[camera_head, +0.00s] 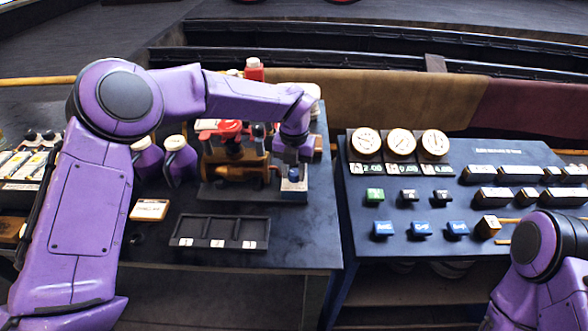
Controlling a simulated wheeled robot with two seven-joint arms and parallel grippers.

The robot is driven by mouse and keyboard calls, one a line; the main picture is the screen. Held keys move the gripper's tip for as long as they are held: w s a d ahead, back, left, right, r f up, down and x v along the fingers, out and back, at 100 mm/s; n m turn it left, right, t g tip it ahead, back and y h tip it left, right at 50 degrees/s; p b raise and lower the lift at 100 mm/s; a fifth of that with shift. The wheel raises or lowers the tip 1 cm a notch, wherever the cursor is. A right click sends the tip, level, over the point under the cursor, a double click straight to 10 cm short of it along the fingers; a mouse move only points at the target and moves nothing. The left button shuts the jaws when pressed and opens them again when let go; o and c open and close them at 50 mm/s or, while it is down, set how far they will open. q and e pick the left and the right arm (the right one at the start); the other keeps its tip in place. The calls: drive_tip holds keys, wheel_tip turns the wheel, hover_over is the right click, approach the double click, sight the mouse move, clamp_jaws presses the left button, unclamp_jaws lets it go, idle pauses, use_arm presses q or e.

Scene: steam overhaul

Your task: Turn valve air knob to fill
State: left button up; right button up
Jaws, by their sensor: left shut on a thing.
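A brass valve assembly (232,172) with red handles stands on a dark base on the left table. My left arm reaches over it from the left. My left gripper (293,170) points down at the right end of the assembly and is shut on a small blue knob (294,177). The fingers hide most of the knob, so its turned position and any fill mark cannot be read. My right arm shows only at the lower right edge; its gripper is not in view.
Two purple bottles (180,157) stand left of the valve. A dark three-slot tray (221,232) and a small labelled plate (150,209) lie in front. To the right is a panel with three round gauges (400,143) and several buttons (421,228). A red-capped bottle (254,70) stands behind.

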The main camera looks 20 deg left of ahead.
use_arm(q)
drive_tip(key=m+p, duration=0.3)
drive_tip(key=m, duration=0.2)
drive_tip(key=shift+a+r+m, duration=0.1)
drive_tip(key=shift+r+m, duration=0.05)
drive_tip(key=shift+m, duration=0.25)
drive_tip(key=m+p, duration=0.3)
drive_tip(key=m, duration=0.3)
drive_tip(key=shift+w, duration=0.1)
drive_tip(key=m+p, duration=0.2)
drive_tip(key=m, duration=0.3)
drive_tip(key=shift+m, duration=0.3)
drive_tip(key=m, duration=0.3)
drive_tip(key=shift+p, duration=0.4)
drive_tip(key=shift+w+f+m, duration=0.1)
drive_tip(key=shift+f+m, duration=0.1)
drive_tip(key=shift+m, duration=1.2)
drive_tip(key=o, duration=1)
drive_tip(key=shift+o, duration=0.2)
drive_tip(key=shift+r, duration=0.1)
